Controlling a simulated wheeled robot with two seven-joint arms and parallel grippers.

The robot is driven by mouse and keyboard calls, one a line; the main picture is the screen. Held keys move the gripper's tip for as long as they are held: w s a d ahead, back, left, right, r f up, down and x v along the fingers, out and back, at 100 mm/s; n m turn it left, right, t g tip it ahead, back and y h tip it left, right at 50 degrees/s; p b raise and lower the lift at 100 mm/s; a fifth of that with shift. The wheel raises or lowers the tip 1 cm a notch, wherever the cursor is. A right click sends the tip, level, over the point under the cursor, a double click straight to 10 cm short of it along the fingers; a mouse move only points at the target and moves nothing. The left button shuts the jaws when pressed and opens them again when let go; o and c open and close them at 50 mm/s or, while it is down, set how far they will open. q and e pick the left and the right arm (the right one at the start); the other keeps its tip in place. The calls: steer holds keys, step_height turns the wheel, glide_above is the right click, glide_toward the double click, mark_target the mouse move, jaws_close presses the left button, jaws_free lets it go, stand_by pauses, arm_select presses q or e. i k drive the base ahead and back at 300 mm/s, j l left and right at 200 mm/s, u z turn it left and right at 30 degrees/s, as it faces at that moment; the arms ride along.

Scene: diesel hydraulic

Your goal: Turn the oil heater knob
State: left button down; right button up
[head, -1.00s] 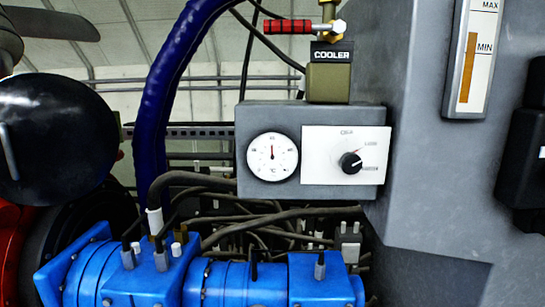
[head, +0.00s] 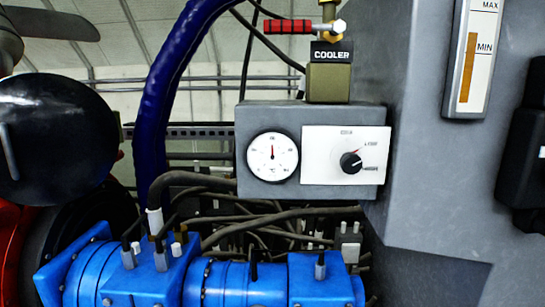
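The oil heater knob (head: 350,163) is a small black round knob on a white plate (head: 320,150) on the front of a grey box (head: 270,194). A red mark shows at the knob's upper right, and small labels sit around it, too blurred to read surely. A round white gauge (head: 272,157) with a red needle pointing up is left of the plate. Neither of my grippers shows in the head view, and nothing touches the knob.
A "COOLER" valve block (head: 328,78) with a red lever (head: 288,26) stands above the box. Blue machinery (head: 230,283) and dark hoses (head: 270,215) lie below. A grey wall (head: 420,170) with a level gauge (head: 473,60) is at the right. Space before the plate is clear.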

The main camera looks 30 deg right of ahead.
mark_target(350, 162)
steer(key=z, duration=1.35)
